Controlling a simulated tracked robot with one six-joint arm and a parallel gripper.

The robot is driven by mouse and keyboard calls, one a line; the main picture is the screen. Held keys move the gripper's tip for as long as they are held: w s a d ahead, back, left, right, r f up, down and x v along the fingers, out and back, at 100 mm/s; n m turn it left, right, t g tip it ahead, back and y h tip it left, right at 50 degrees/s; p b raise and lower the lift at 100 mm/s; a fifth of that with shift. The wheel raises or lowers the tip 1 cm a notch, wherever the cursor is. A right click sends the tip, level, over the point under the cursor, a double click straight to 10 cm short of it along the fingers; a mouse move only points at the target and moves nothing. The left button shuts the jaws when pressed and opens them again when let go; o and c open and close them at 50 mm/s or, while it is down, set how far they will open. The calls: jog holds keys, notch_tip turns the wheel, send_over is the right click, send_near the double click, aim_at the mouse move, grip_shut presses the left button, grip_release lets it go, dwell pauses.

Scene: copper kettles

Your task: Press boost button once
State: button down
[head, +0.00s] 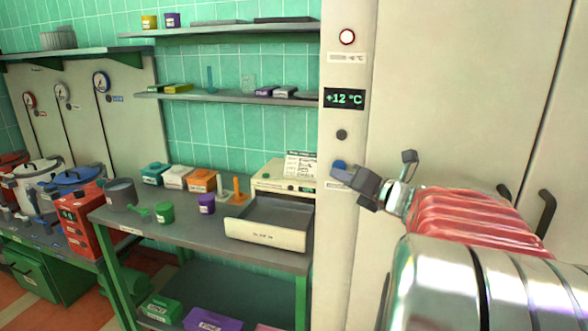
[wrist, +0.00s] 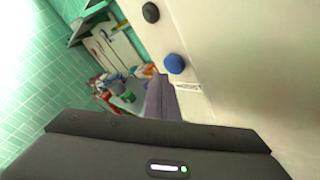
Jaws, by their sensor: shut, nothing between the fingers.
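A round blue button (head: 340,164) sits on the pale cabinet front, low in a column of fittings. It also shows in the wrist view (wrist: 174,63), just right of and above my fingertips. A small label (head: 335,186) lies below it, too blurred to read. My gripper (head: 338,173) is shut and empty, its tips pointing left and overlapping the lower edge of the button in the head view. In the wrist view the fingers (wrist: 159,80) end close beside the button. I cannot tell whether they touch it.
A table (head: 180,237) with a drawer-like tray (head: 266,236), tubs and boxes stands left. Cabinet handles (head: 546,212) lie right, behind my arm.

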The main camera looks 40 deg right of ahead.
jog(key=shift+d, duration=0.1)
dwell(0.6)
jog(key=shift+w+d, duration=0.25)
jog(key=shift+w, duration=0.05)
jog(key=shift+w+d, duration=0.3)
jog(key=shift+d, duration=0.05)
dwell(1.1)
jog(key=shift+s+a, duration=0.55)
jog(key=shift+a, duration=0.15)
dwell(0.3)
jog(key=s+a, duration=0.1)
jog(key=a, duration=0.1)
jog(key=s+a, duration=0.2)
dwell(0.6)
dwell(0.5)
